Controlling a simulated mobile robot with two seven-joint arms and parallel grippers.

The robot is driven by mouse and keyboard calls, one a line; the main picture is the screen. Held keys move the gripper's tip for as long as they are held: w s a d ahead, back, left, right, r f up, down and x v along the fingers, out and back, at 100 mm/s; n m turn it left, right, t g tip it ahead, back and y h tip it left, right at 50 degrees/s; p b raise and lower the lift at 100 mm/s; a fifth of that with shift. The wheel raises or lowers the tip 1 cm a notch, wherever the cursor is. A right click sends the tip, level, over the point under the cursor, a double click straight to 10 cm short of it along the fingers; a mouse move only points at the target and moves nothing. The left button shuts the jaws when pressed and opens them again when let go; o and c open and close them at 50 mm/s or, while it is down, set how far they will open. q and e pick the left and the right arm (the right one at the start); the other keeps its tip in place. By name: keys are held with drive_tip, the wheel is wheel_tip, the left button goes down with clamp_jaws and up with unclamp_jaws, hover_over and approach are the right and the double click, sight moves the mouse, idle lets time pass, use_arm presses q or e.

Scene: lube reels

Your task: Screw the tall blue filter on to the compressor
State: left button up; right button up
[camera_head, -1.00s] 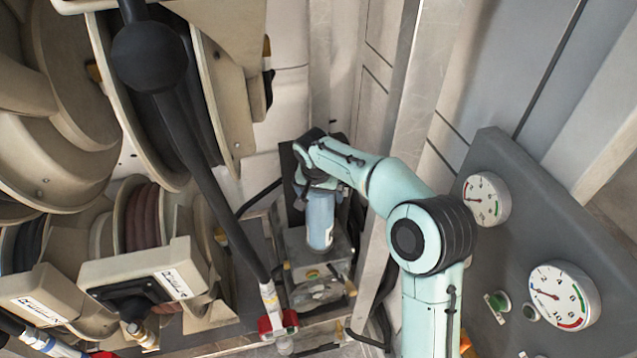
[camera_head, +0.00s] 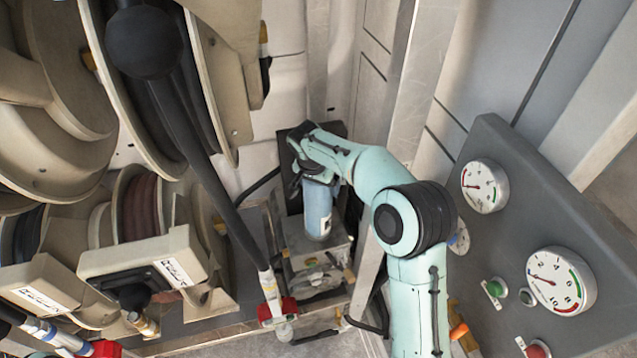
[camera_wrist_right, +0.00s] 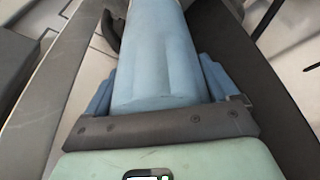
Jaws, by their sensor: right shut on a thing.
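The tall blue filter (camera_head: 318,210) is a pale blue cylinder, upright over the grey compressor (camera_head: 312,255) in the middle of the head view. My right gripper (camera_head: 318,176) is shut on the filter near its upper end. In the right wrist view the blue filter (camera_wrist_right: 160,60) runs up from between the fingers of my right gripper (camera_wrist_right: 158,95). Whether the filter's lower end touches the compressor cannot be told. My left gripper is not in view.
Hose reels (camera_head: 140,210) fill the left side, with a black hose (camera_head: 200,150) hanging down to a red-ended nozzle (camera_head: 275,305). A grey panel with gauges (camera_head: 560,280) stands at the right. A metal post (camera_head: 390,150) rises close beside my right arm.

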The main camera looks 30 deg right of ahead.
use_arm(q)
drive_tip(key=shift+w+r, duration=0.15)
use_arm(e)
drive_tip(key=m, duration=0.2)
drive_tip(key=shift+m+g, duration=0.4)
drive_tip(key=shift+s+m+g+h+p, duration=0.1)
drive_tip(key=shift+m+g+h+p, duration=0.4)
drive_tip(key=shift+m, duration=1.9)
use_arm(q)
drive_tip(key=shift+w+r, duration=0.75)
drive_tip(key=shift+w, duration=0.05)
use_arm(e)
drive_tip(key=o, duration=1.1)
drive_tip(key=shift+o, duration=0.2)
